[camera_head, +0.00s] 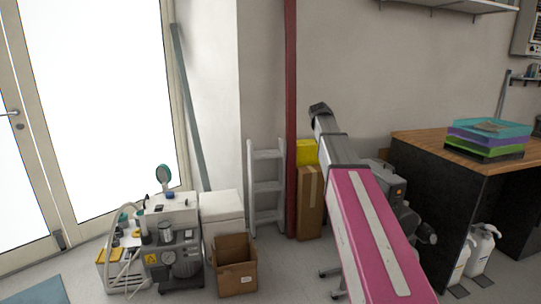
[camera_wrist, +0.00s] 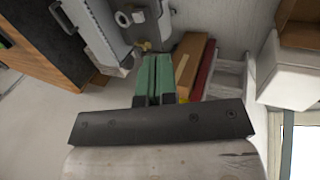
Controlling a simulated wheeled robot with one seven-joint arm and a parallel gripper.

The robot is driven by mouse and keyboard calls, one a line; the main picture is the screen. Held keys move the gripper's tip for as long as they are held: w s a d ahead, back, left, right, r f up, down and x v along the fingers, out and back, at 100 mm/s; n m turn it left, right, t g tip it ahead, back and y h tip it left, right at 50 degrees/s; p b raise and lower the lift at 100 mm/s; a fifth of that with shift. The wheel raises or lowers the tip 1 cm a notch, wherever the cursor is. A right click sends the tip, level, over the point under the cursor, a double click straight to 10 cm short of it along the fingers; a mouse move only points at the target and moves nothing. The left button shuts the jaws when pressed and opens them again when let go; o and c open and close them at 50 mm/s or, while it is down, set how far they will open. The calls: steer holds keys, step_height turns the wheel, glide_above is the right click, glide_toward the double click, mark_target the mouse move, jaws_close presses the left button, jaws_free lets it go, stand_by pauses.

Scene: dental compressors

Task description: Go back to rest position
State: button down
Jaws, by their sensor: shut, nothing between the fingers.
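My gripper (camera_wrist: 153,78) shows in the wrist view as two green fingers side by side, pressed together with nothing between them. It points out over the floor towards a tall cardboard box (camera_wrist: 189,62) and a grey machine (camera_wrist: 142,22), apart from both as far as I can see. In the head view my arm, with its pink link and grey joint, rises in front of the wall; the gripper itself is hidden there.
A wooden-topped workbench (camera_head: 405,141) with stacked trays (camera_head: 489,138) stands right. A compressor (camera_head: 174,262), an open cardboard box (camera_head: 234,279) and a white box (camera_head: 221,208) stand left. A small ladder (camera_head: 266,190) leans near the red pole (camera_head: 291,120). Bottles (camera_head: 481,252) stand below the bench.

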steer(key=s+a+f+m+y, duration=0.1)
steer(key=s+a+f+y, duration=0.1)
steer(key=s+f, duration=1.2)
steer(key=s+a+f+m+g+y, duration=0.1)
steer(key=s+a+f, duration=0.4)
steer(key=s+f, duration=1)
step_height(320, 180, down, 8)
steer(key=shift+f+m+y, duration=0.1)
steer(key=shift+m+y, duration=0.4)
steer(key=shift+y, duration=0.2)
steer(key=shift+a, duration=0.1)
